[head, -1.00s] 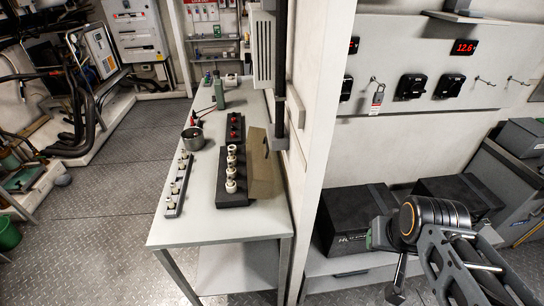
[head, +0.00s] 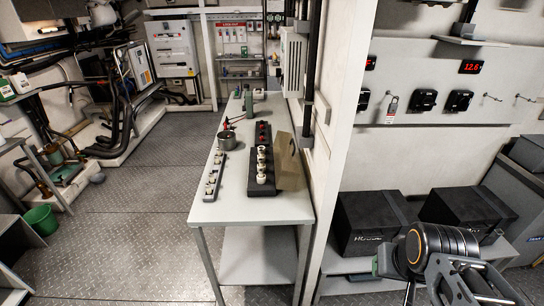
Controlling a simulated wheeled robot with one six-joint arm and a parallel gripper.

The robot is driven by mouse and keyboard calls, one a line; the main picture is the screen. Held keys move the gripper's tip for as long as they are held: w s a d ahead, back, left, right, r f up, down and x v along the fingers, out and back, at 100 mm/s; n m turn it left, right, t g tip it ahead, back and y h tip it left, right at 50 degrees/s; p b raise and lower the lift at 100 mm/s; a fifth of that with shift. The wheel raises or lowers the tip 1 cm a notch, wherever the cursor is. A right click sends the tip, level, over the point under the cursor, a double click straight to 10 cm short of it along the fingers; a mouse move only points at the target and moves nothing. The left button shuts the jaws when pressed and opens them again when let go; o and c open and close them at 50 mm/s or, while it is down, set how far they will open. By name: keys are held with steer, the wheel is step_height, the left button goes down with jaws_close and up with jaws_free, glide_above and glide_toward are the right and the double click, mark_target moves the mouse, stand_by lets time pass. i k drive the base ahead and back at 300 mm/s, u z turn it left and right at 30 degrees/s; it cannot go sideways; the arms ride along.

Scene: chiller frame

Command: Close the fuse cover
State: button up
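The fuse cover (head: 291,162) is a beige box-like lid. It stands open on edge along the right side of a black fuse base (head: 262,188), near the right edge of a grey bench. A row of white ceramic fuses (head: 262,166) on the base is exposed. My gripper (head: 397,282) is at the lower right, in front of the shelf with black cases. It is far from the bench and the cover. My arm hides much of it, and its fingers are too unclear to tell their opening.
The bench (head: 206,212) also carries a metal pot (head: 225,141), a narrow fuse strip (head: 214,176) and red-topped parts. A white wall post (head: 338,120) stands between the bench and my arm. Floor left of the bench is clear; a green bucket (head: 41,220) is farther left.

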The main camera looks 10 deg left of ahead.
mark_target(286, 148)
steer(key=u, duration=0.7)
steer(key=i, duration=1)
steer(key=z, duration=0.05)
steer(key=k, duration=1.25)
steer(key=u, duration=0.6)
steer(key=i, duration=1.35)
steer(key=z, duration=0.5)
